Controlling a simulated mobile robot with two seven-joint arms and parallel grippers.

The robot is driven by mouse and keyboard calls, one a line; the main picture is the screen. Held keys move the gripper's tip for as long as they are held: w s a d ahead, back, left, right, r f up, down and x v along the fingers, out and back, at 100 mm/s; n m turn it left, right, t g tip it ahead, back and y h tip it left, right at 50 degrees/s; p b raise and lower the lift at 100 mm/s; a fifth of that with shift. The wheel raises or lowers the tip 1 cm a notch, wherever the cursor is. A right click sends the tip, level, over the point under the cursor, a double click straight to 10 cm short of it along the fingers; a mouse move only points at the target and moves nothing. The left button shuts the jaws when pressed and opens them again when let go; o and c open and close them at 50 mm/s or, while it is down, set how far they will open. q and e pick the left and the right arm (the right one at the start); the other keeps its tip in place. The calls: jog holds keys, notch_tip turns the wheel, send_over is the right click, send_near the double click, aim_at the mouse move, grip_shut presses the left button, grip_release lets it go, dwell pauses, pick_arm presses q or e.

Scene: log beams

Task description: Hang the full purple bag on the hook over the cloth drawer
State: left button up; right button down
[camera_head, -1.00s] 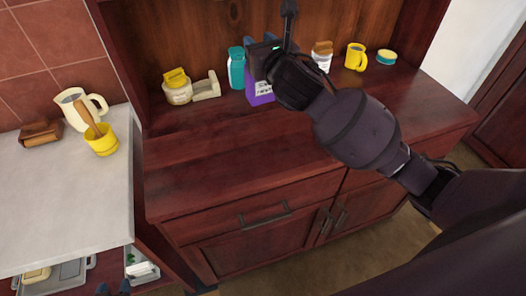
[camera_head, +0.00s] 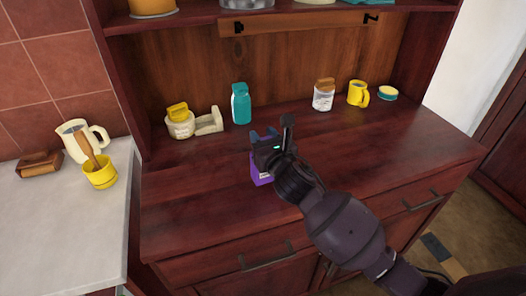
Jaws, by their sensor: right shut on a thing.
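The purple bag (camera_head: 259,175) is mostly hidden behind my right gripper (camera_head: 270,134), low over the middle of the cabinet's counter. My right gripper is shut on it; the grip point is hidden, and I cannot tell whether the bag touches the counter. A wooden rail (camera_head: 300,23) on the back panel carries a dark left hook (camera_head: 239,28) and a dark right hook (camera_head: 371,18). Both hooks look empty. A left drawer (camera_head: 225,262) and a right drawer (camera_head: 430,196) are closed below the counter. Their contents are hidden. My left gripper is out of view.
At the counter's back stand a yellow-lidded jar (camera_head: 180,123), a teal bottle (camera_head: 241,105), a glass jar (camera_head: 323,96), a yellow mug (camera_head: 357,94) and a teal tin (camera_head: 387,93). An upper shelf (camera_head: 190,22) overhangs the rail. The counter's right part is clear.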

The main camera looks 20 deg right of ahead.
jog(key=shift+f, duration=2.2)
jog(key=c, duration=0.7)
grip_release()
jog(key=shift+c, duration=0.2)
jog(key=shift+f+b, duration=0.15)
jog(key=shift+b, duration=0.55)
jog(key=s+d, duration=0.1)
jog(key=s, duration=0.9)
jog(key=shift+s+d+p, duration=0.3)
jog(key=shift+s+d, duration=0.05)
